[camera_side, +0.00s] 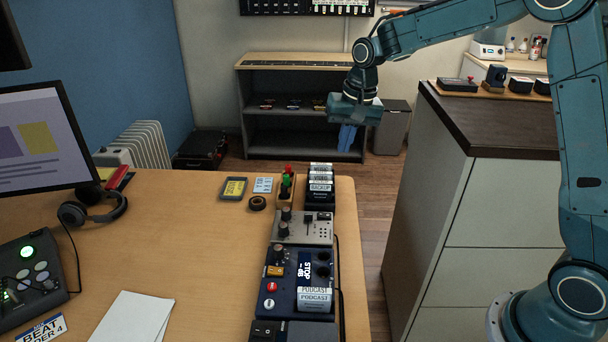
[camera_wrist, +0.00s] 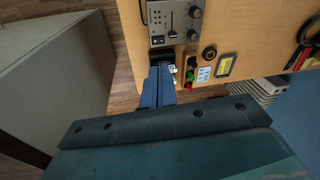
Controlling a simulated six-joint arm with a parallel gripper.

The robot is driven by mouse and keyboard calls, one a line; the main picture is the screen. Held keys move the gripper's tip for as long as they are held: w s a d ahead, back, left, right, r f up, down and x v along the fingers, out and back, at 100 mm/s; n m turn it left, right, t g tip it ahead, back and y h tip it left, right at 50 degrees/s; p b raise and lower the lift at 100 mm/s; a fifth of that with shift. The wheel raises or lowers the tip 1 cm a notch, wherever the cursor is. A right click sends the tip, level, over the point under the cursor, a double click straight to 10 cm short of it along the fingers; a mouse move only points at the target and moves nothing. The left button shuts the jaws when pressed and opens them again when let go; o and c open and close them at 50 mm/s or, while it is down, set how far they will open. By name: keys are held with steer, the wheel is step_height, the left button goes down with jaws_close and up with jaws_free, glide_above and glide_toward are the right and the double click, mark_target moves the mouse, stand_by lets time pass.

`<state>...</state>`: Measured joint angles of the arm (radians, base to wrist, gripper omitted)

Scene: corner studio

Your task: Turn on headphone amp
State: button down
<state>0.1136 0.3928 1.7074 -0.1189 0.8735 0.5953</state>
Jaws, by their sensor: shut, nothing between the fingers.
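A grey unit with knobs and a slider (camera_side: 318,229) sits near the desk's right edge; it also shows in the wrist view (camera_wrist: 184,14), with a small black switch at one corner. A dark blue unit (camera_side: 270,287) with knobs, a red button and a "STOP" label sits in front of it. No headphone amp label is readable, so I cannot tell which unit it is. My gripper (camera_side: 347,138) is shut and empty, pointing down, above and beyond the desk's far right corner. The fingers also show in the wrist view (camera_wrist: 158,86), apart from the units.
Black label-topped boxes (camera_side: 320,188) and a wooden holder with red and green items (camera_side: 286,188) stand behind the grey unit. Headphones (camera_side: 93,207), a monitor (camera_side: 40,137) and paper (camera_side: 131,317) lie left. A dark-topped cabinet (camera_side: 490,125) stands right. Mid-desk is clear.

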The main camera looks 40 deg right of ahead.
steer(key=m, duration=0.2)
glide_above(321, 214)
steer(key=s+d, duration=0.1)
step_height(321, 214, down, 10)
steer(key=shift+d+r+g, duration=0.15)
steer(key=shift+g, duration=0.25)
steer(key=shift+s, duration=0.1)
steer(key=f, duration=0.4)
steer(key=a+f, duration=0.1)
steer(key=f, duration=0.4)
steer(key=w+f, duration=0.1)
steer(key=f, duration=0.4)
steer(key=shift+w+a, duration=0.1)
steer(key=shift+a, duration=0.05)
steer(key=shift+f, duration=0.15)
steer(key=shift+s+d+r, duration=0.2)
steer(key=shift+s+d, duration=0.3)
